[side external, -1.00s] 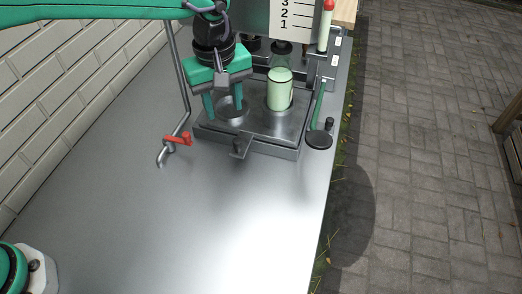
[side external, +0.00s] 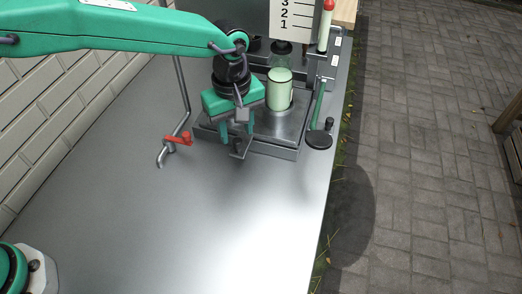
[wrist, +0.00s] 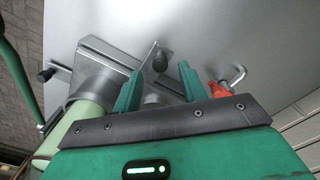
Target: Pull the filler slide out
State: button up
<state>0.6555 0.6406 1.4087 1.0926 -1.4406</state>
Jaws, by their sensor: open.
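The filler slide (side external: 283,135) is a flat metal plate in a low metal frame, with a dark handle (side external: 242,148) at its front edge. In the wrist view my gripper (wrist: 159,72) has one finger on each side of the knob, with gaps showing. The slide's left part is hidden by my gripper.
A bent pipe with a red tap lever (side external: 180,139) stands left of the slide. A green-handled lever (side external: 317,105) and a black round pad (side external: 319,140) stand on the right. A numbered panel (side external: 297,18) is behind. The counter (side external: 200,220) in front is clear.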

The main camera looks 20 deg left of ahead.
jog(key=shift+f, duration=1.5)
jog(key=shift+c, duration=0.4)
grip_shut()
